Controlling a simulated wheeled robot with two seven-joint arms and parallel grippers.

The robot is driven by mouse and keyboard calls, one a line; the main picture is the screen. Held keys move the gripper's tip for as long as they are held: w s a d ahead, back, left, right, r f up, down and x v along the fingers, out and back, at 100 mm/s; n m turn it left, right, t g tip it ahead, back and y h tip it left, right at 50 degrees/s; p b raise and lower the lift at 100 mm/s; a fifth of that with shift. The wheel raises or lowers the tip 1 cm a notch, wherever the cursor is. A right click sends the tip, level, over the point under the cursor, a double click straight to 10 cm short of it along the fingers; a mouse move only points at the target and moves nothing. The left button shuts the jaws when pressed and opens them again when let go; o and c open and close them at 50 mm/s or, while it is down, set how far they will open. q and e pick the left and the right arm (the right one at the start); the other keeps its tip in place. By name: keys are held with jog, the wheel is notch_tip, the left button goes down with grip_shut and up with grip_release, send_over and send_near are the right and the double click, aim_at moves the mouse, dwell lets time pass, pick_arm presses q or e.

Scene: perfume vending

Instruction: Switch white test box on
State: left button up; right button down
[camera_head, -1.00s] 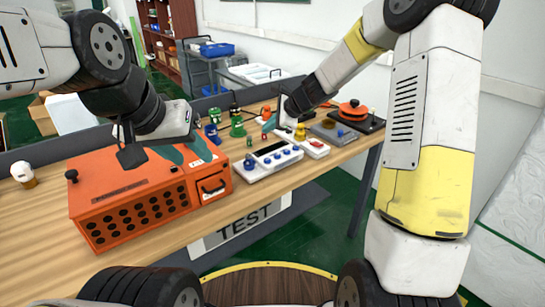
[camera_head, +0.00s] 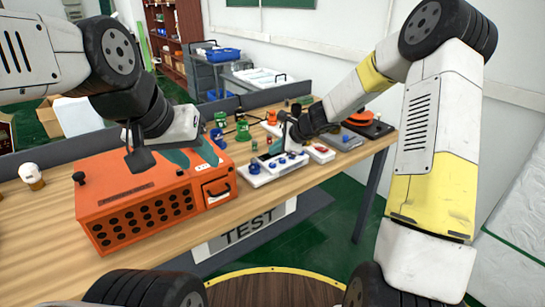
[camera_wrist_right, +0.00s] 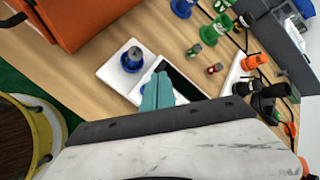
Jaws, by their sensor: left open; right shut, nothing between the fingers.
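The white test box (camera_head: 260,182) sits on the wooden table, right of the orange box, with blue knobs along its front and a dark panel. In the right wrist view its white top (camera_wrist_right: 112,76) shows with a blue knob (camera_wrist_right: 132,57) and the dark panel, partly covered by my fingers. My right gripper (camera_wrist_right: 160,82) is shut and empty, its teal fingertips over the box, just beside that knob; I cannot tell whether they touch it. My left gripper (camera_head: 190,157) is open above the orange box.
The orange box (camera_head: 140,216) with a handled drawer stands left of the test box. Green and blue items (camera_head: 243,130) stand behind it. A smaller white box (camera_head: 320,154) and a grey device (camera_head: 338,137) lie to its right. The table's front edge is close.

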aim_at(275, 165)
jog(key=shift+f, duration=1.25)
jog(key=shift+f, duration=0.1)
dwell(1.1)
jog(key=shift+f, duration=0.3)
jog(key=shift+f, duration=0.45)
dwell(0.7)
jog(key=shift+r, duration=0.9)
jog(key=shift+r, duration=0.1)
jog(key=shift+r, duration=2.4)
